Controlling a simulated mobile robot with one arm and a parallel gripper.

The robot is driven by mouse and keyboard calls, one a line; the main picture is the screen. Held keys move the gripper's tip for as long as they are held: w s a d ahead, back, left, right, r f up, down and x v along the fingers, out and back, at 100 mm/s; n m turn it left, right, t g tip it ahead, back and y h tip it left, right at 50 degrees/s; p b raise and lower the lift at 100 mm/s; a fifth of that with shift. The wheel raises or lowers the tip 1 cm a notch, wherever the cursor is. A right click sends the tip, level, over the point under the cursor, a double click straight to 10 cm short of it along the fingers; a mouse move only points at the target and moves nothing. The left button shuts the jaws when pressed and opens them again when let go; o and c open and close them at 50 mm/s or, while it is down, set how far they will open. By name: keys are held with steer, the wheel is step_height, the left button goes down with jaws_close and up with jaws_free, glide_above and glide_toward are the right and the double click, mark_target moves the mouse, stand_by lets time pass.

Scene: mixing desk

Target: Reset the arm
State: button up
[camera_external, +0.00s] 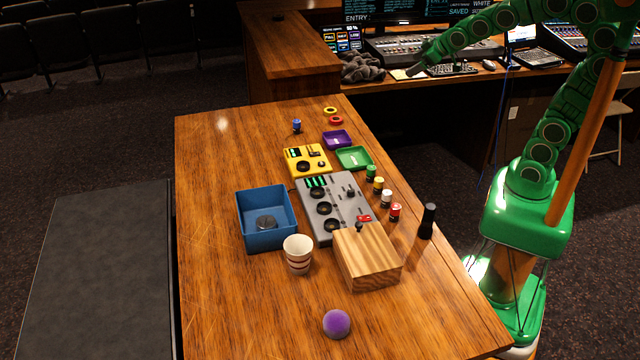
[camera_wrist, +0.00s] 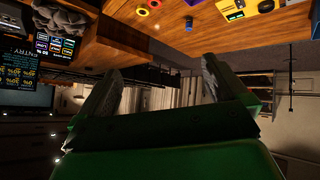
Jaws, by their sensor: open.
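My green arm (camera_external: 545,135) rises from its base at the right end of the wooden desk (camera_external: 225,300) and bends left high up. My gripper (camera_external: 420,62) is at the upper middle right of the external view, in front of the mixing console and well away from the desk's objects. In the wrist view my gripper (camera_wrist: 160,82) has its two dark fingers spread wide apart with nothing between them. That view looks tilted, with the desk along its top edge.
On the desk are a blue bin (camera_external: 266,232) holding a dark round thing, a striped cup (camera_external: 298,254), a wooden block (camera_external: 366,262), a purple ball (camera_external: 336,323), a grey panel (camera_external: 318,222), a yellow box (camera_external: 300,163), green (camera_external: 366,168) and purple (camera_external: 337,147) trays, and a black cylinder (camera_external: 427,222).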

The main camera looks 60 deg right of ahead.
steer(key=s+a+f+g, duration=0.1)
steer(key=s+f+g, duration=0.2)
steer(key=s, duration=0.7)
steer(key=s+a+f+m+g, duration=0.1)
steer(key=s+a+f+g, duration=0.1)
steer(key=s, duration=0.7)
steer(key=s+a+f+m+g+y, duration=0.1)
steer(key=s+f+g, duration=0.3)
steer(key=s, duration=0.6)
steer(key=shift+s+a+f+g, duration=0.3)
steer(key=shift+a+g, duration=0.15)
steer(key=shift+g, duration=0.55)
